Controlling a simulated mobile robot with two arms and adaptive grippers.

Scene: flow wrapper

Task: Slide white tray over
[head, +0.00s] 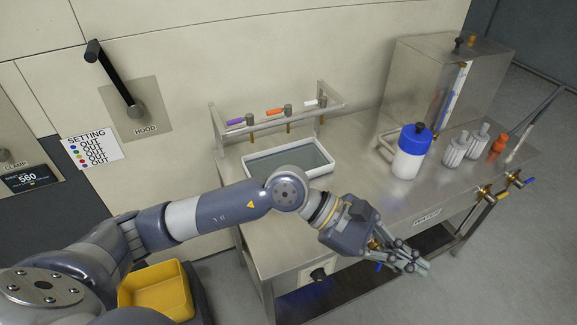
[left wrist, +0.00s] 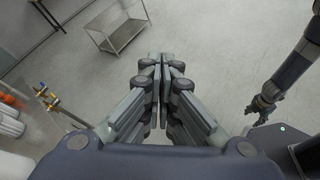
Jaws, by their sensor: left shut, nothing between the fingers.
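The white tray (head: 318,170) lies on the steel counter (head: 355,185) in the head view, at the counter's left part. It has a white rim and a grey inside, and my left arm hides part of its near side. My left gripper (head: 418,266) is to the right of the tray and nearer to me, past the counter's front edge and apart from the tray. It is shut and empty, with its fingers together in the left wrist view (left wrist: 161,62). My right gripper (left wrist: 262,106) shows small and dark at the right of that view; its fingers are unclear.
A blue-capped white bottle (head: 409,157) stands right of the tray, with several smaller bottles beyond. A rail with coloured-handled taps (head: 287,113) stands behind the tray. Brass valves (head: 485,192) stick out at the front edge. A yellow bin (head: 158,291) is at lower left.

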